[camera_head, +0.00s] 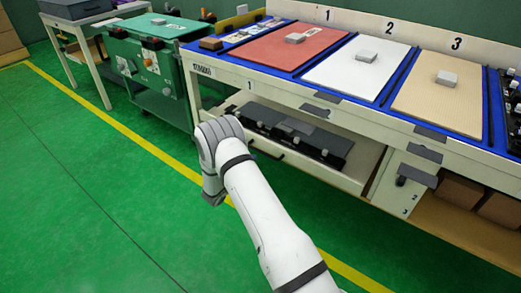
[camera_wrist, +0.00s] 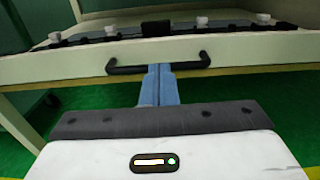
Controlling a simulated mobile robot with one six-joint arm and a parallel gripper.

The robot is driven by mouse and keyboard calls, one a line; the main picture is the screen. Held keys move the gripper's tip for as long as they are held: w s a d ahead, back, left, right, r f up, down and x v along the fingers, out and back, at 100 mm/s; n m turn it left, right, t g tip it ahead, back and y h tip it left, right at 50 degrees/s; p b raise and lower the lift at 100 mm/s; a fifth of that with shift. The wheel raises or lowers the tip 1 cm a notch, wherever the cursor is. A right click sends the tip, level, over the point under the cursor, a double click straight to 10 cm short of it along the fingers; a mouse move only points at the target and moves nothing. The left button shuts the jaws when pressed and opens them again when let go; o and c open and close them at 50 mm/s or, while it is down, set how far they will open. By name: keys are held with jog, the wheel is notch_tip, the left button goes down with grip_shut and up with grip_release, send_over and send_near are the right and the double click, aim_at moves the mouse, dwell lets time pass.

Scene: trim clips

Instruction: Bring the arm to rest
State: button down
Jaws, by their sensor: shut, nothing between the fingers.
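My gripper (camera_wrist: 159,72) shows in the wrist view with its two blue-grey fingers side by side and closed, nothing between them. Behind the fingertips in that view is the black handle (camera_wrist: 112,68) of a drawer (camera_wrist: 60,68). I cannot tell whether the fingertips touch the handle. In the head view my white and grey arm reaches up from the bottom toward the bench's left end. The gripper itself is hidden there behind the wrist. The drawer (camera_head: 318,171) is pulled out under the bench, with a dark tray and small light clips in it.
The bench (camera_head: 345,113) carries red (camera_head: 270,57), white (camera_head: 340,75) and tan (camera_head: 425,99) panels, each with a small grey block. A green cart (camera_head: 160,68) and a side table (camera_head: 85,35) stand at left. The green floor left of the yellow line is clear.

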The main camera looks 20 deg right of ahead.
jog(key=v, duration=0.5)
jog(key=s+d+r+m+g+y+p, duration=0.1)
jog(key=s+d+r+m+g+p, duration=0.25)
jog(key=r, duration=0.65)
jog(key=s+d+r+m+g+p, duration=0.3)
jog(key=s+r+m+p, duration=0.2)
jog(key=r, duration=0.5)
jog(key=s+d+r+m+g+y+p, duration=0.1)
jog(key=s+d+r+m+g+p, duration=0.3)
jog(key=r, duration=0.6)
jog(key=s+a+r+m+y+p, duration=0.3)
jog(key=s+r+m+y+p, duration=0.1)
jog(key=s+r, duration=0.4)
jog(key=s+a+r+m+t+y+p, duration=0.1)
jog(key=s+a+r+m+y+p, duration=0.2)
jog(key=s+r+p, duration=0.3)
jog(key=s+a+r+m+t+y+p, duration=0.1)
jog(key=s+a+r+m+y+p, duration=0.2)
jog(key=s+r, duration=0.7)
jog(key=r+m+y+p, duration=0.1)
jog(key=m+y+p, duration=0.1)
jog(key=m, duration=0.1)
jog(key=shift+s+a+r+p, duration=0.15)
jog(key=shift+a+r+p, duration=0.05)
jog(key=shift+r+p, duration=0.2)
